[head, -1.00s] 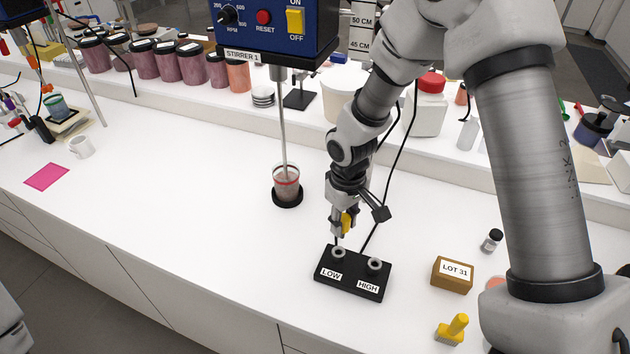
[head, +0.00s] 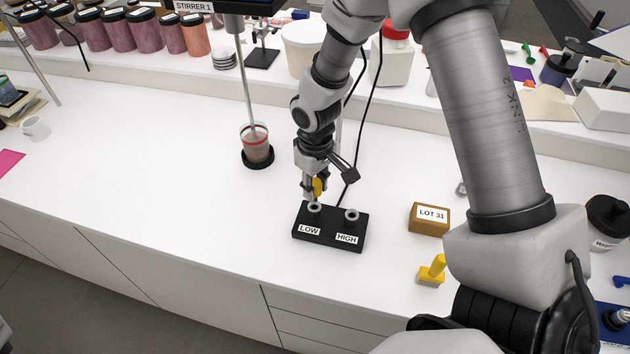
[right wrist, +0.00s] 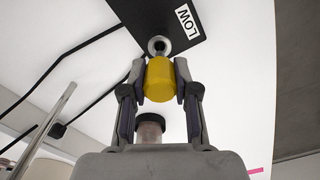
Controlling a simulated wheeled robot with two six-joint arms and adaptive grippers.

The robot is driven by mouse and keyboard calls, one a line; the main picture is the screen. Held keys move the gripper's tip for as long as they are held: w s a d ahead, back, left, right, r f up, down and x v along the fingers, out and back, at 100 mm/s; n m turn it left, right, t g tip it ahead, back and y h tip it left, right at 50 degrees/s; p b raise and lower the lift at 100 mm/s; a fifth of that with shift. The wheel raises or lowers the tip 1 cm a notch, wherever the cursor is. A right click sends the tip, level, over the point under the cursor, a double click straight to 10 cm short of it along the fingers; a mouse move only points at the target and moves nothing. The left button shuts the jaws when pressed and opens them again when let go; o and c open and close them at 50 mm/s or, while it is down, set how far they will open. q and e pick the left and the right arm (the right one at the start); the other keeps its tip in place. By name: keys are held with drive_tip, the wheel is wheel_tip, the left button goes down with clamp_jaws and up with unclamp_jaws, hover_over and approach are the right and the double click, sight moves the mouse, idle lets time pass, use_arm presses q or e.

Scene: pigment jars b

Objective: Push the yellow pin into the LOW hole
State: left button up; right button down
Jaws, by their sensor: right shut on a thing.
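The black block (head: 330,240) lies on the white bench, with a LOW hole (head: 315,207) on its left and a HIGH hole (head: 352,215) on its right, each with a grey ring. My right gripper (head: 313,190) is shut on the yellow pin (head: 318,186) just above the LOW hole. In the right wrist view the yellow pin (right wrist: 159,80) sits between both fingers, its far end lined up with the LOW ring (right wrist: 159,45). I cannot tell whether its tip has entered the hole. My left gripper is not in view.
A brown LOT 31 box (head: 429,218) and a yellow piece with a peg (head: 432,271) stand right of the block. A beaker (head: 256,150) stands under the stirrer rod behind it. A black cable (head: 361,150) runs behind the block.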

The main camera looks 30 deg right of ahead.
drive_tip(key=shift+f, duration=0.45)
drive_tip(key=shift+w+f, duration=0.2)
drive_tip(key=shift+w, duration=0.1)
drive_tip(key=shift+s+r, duration=0.1)
drive_tip(key=shift+s, duration=0.1)
drive_tip(key=shift+w, duration=0.15)
drive_tip(key=shift+p, duration=0.35)
idle(0.6)
drive_tip(key=shift+f+b, duration=1.25)
drive_tip(key=shift+f, duration=0.6)
drive_tip(key=c, duration=0.8)
unclamp_jaws()
drive_tip(key=shift+r, duration=0.1)
